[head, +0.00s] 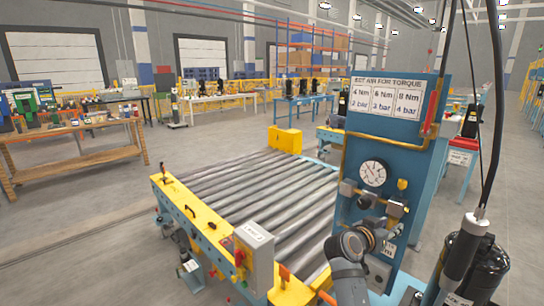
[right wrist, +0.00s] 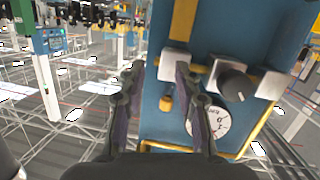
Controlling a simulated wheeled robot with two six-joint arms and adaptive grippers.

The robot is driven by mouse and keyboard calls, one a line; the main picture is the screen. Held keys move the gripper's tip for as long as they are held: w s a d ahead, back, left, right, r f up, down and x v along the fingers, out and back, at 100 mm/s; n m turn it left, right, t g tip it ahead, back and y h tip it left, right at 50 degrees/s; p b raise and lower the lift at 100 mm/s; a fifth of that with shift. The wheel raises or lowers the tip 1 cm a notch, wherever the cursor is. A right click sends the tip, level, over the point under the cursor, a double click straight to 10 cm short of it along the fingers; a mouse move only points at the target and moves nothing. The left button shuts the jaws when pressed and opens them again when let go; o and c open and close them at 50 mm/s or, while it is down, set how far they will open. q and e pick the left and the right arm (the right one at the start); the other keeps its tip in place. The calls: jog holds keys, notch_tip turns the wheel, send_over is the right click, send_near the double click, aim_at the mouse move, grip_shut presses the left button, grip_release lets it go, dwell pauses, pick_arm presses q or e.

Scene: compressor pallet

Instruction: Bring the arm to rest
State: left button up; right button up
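My right arm (head: 349,280) comes up from the bottom of the head view, in front of the blue air panel (head: 407,136). My right gripper shows in the right wrist view (right wrist: 158,68) with its two fingers apart, and I see nothing gripped between them. A small orange-yellow part (right wrist: 167,103) of the panel shows in the gap, behind the fingers. The panel's dial gauge (head: 373,174) and a dark knob (right wrist: 236,84) are close by. I cannot tell whether a finger touches the panel. My left gripper is not in view.
A roller conveyor (head: 260,190) with a yellow end plate and a grey control box (head: 254,245) stands left of the panel. A black cylinder (head: 475,262) and a hanging cable (head: 494,120) are at the right. Open floor (head: 80,240) lies at the left.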

jog(key=s+a+f+n+g+y, duration=0.2)
jog(key=s+f+n+y, duration=0.35)
jog(key=s+f, duration=0.95)
jog(key=s+a+f+n+g+y, duration=0.1)
jog(key=s+a+f+n+y, duration=0.2)
jog(key=s+a+f, duration=0.35)
jog(key=s+a+f+n+g+y, duration=0.2)
jog(key=s+a+f+n+y, duration=0.15)
jog(key=s, duration=0.55)
jog(key=s+d+f+m+g, duration=0.1)
jog(key=s+f, duration=0.1)
jog(key=f, duration=1.1)
jog(key=s+d+f, duration=0.1)
jog(key=d+f, duration=0.1)
jog(key=f, duration=1.2)
jog(key=s+f+g, duration=0.1)
jog(key=s+f, duration=1.3)
jog(key=s, duration=0.3)
jog(key=shift+s+d+m+p, duration=0.3)
jog(key=shift+s+d+p, duration=0.05)
jog(key=shift+d+p, duration=0.1)
